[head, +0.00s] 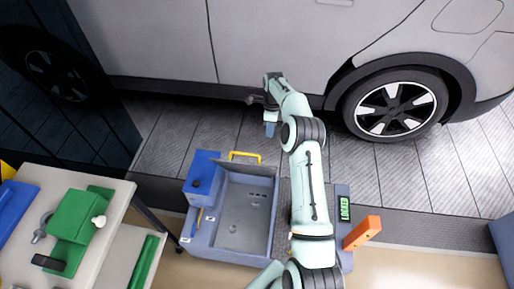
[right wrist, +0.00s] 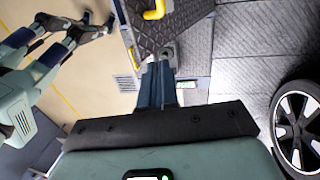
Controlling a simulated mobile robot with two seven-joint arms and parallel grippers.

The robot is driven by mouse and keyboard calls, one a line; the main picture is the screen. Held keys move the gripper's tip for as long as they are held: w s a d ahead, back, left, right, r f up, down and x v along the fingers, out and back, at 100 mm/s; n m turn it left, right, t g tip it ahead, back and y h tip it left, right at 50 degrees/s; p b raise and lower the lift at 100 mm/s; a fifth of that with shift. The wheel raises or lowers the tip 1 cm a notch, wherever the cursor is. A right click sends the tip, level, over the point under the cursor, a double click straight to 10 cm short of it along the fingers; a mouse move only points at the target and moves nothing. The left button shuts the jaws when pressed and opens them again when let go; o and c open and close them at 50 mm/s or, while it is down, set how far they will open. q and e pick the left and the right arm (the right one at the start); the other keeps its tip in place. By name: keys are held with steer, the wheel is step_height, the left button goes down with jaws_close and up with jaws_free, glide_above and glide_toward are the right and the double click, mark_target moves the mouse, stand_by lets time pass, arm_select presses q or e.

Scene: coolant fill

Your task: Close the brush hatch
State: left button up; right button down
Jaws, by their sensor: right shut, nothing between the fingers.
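The brush hatch looks like the dark lid (head: 252,170) at the back of the blue-grey machine (head: 215,240). It stands raised, with a yellow handle (head: 244,154) at its far edge, and the bay (head: 240,218) in front is uncovered. In the right wrist view a dark textured panel (right wrist: 178,25) with a yellow handle (right wrist: 155,10) shows beyond the fingers. My right gripper (head: 264,112) is shut and empty, beyond the handle in the head view. Its blue fingers show in the right wrist view (right wrist: 158,75); contact is unclear. Pale green parts at that view's left may be my left arm.
A light car with a dark wheel (head: 395,105) stands behind. At left, a bench (head: 105,230) carries a green vise-like tool (head: 75,220). An orange block (head: 362,232) stands at the machine's right. Tiled floor between machine and car is clear.

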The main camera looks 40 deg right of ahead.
steer(key=s+a+f, duration=0.1)
steer(key=f, duration=0.2)
steer(key=s+a+f+b, duration=0.1)
steer(key=f, duration=0.3)
steer(key=s+a+f+b, duration=0.1)
steer(key=f, duration=0.3)
steer(key=shift+a, duration=0.2)
steer(key=shift+s+a+f, duration=0.1)
steer(key=shift+s+a, duration=0.2)
steer(key=shift+a, duration=0.1)
arm_select(q)
steer(key=s+f, duration=0.3)
steer(key=shift+s+f, duration=0.2)
steer(key=shift+s, duration=0.1)
arm_select(e)
steer(key=shift+a+f, duration=0.1)
arm_select(q)
steer(key=shift+b, duration=0.3)
